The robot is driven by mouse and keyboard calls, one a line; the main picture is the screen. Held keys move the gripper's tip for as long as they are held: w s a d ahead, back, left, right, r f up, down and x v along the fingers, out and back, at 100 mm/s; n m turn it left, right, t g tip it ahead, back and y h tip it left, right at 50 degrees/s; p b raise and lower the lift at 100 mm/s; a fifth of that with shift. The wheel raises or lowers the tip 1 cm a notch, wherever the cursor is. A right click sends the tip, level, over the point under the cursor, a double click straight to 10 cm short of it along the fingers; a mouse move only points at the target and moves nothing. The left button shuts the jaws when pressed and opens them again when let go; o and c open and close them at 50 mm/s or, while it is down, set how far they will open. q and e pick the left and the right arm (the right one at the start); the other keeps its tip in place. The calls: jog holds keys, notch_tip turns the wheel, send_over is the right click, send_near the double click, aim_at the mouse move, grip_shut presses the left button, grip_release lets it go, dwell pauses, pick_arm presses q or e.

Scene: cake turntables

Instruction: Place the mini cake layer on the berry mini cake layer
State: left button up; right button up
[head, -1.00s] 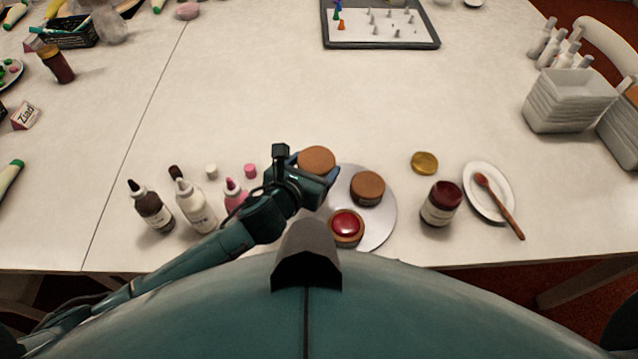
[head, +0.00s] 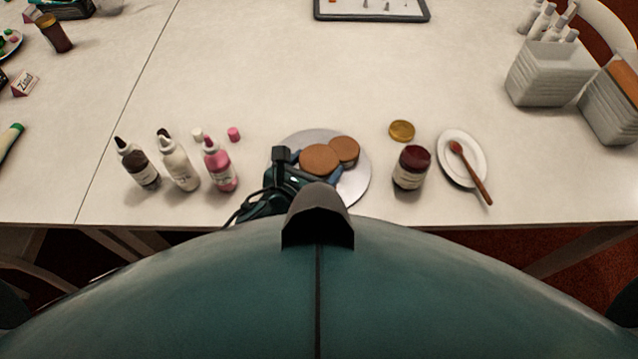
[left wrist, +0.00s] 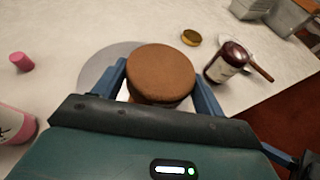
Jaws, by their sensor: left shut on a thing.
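My left gripper (head: 321,170) is shut on a brown round mini cake layer (head: 319,160), which also shows between the two blue fingers in the left wrist view (left wrist: 161,73). They are over the front part of the silver turntable (head: 359,185). Another brown cake layer (head: 346,148) stands just behind and to the right of the held one. The red-topped berry layer is hidden by the held layer and my gripper. I cannot tell whether the held layer touches it. My right gripper is not in view.
Brown, white and pink squeeze bottles (head: 220,167) stand left of the turntable. A red jar (head: 411,168), a gold lid (head: 402,131) and a white plate (head: 463,142) with a spoon are to the right.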

pick_arm(q)
jog(key=shift+f+b, duration=0.5)
jog(key=shift+f, duration=2.45)
jog(key=shift+f, duration=0.15)
jog(key=o, duration=1)
jog(key=shift+c, duration=0.2)
